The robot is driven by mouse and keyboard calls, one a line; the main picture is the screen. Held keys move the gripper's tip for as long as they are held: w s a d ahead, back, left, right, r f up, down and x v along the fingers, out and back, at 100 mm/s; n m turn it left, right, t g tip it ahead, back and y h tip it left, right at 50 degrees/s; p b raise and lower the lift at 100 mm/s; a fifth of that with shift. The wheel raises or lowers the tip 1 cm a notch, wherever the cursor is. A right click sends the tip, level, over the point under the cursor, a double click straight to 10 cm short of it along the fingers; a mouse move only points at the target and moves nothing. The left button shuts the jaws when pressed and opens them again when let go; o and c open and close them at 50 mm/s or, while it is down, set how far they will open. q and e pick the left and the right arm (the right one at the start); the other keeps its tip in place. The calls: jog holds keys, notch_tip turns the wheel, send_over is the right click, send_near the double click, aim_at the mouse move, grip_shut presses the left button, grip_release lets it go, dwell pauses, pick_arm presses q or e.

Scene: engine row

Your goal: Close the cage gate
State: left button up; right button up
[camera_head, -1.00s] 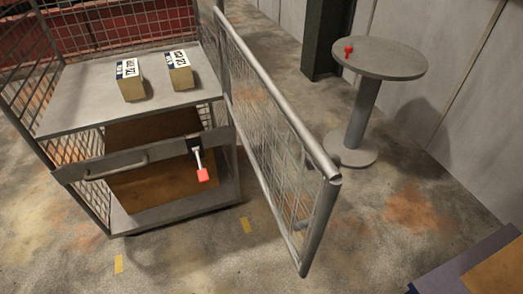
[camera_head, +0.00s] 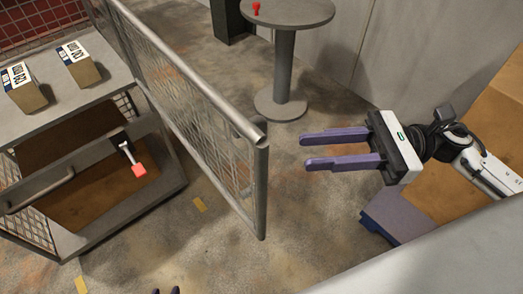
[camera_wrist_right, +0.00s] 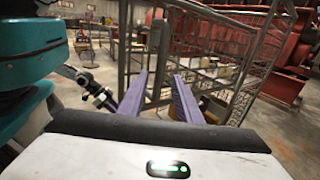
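The cage gate (camera_head: 190,105) is a grey mesh panel with a tubular frame. It stands swung open, projecting from the cage (camera_head: 125,75) toward the front, its free end post (camera_head: 261,190) nearest me. My right gripper (camera_head: 302,153) has purple fingers spread apart with nothing between them. It is right of the gate's free end, apart from it in the picture. In the right wrist view the open fingers (camera_wrist_right: 160,85) point toward grey mesh framing. Two small dark tips at the bottom edge look like my left gripper (camera_head: 165,291), apart and empty; the rest of it is out of frame.
Two labelled boxes (camera_head: 80,65) sit on the cage shelf. A red-tipped latch lever (camera_head: 137,168) hangs on the cage front. A round table (camera_head: 290,12) with a small red object stands behind the gate. Cardboard (camera_head: 470,140) is at right. Floor around the gate's end is clear.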

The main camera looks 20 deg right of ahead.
jog(key=p+x, duration=0.2)
jog(key=x, duration=0.8)
jog(key=shift+s, duration=0.1)
grip_shut()
